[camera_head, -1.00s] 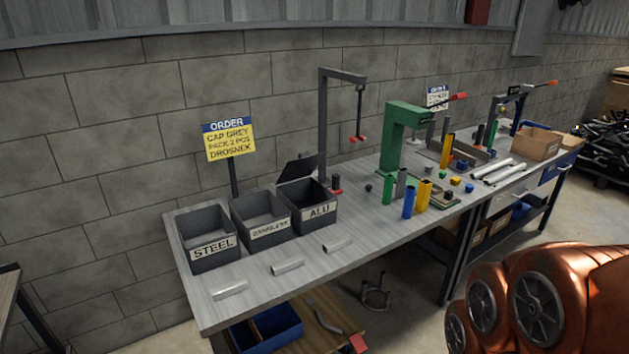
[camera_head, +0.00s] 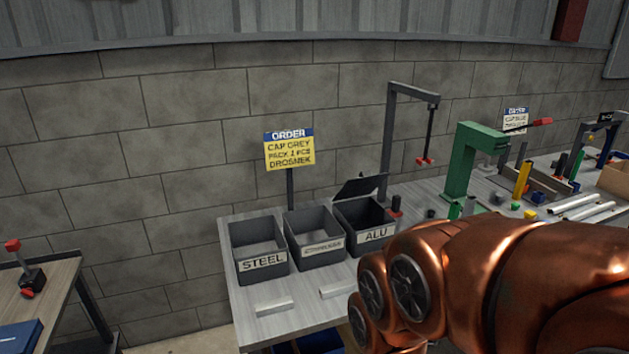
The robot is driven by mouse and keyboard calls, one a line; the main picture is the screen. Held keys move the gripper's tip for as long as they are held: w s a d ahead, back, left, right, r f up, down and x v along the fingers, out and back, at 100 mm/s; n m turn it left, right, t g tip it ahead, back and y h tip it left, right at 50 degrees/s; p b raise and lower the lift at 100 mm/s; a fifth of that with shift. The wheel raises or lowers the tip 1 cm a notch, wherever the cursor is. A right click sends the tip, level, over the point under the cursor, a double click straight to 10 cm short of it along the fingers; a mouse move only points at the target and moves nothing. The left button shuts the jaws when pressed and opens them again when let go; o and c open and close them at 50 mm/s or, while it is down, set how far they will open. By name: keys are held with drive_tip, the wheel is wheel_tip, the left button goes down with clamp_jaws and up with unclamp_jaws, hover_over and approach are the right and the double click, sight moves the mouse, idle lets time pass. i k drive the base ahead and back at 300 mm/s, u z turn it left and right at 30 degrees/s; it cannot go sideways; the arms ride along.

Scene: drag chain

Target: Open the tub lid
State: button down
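Three dark open-topped tubs stand in a row on the left end of the grey workbench: the tub labelled STEEL (camera_head: 262,263), a middle tub (camera_head: 322,246) with a label too small to read surely, and the tub labelled ALU (camera_head: 376,235). A dark flat panel (camera_head: 360,187), which looks like a raised lid, tilts up at the back of the ALU tub. No lid shows on the other two. My copper arm covers the bench at lower right. My gripper is not in view.
Short metal profiles (camera_head: 273,308) lie before the tubs. A yellow order sign (camera_head: 290,154), a grey hoist frame (camera_head: 391,140) and a green press (camera_head: 461,165) stand on the bench. A separate table (camera_head: 62,290) with a red-topped device (camera_head: 30,275) is at left, with floor between.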

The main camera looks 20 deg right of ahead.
sight(368, 182)
drive_tip(key=u, duration=0.15)
drive_tip(key=i, duration=1.05)
drive_tip(key=z, duration=0.35)
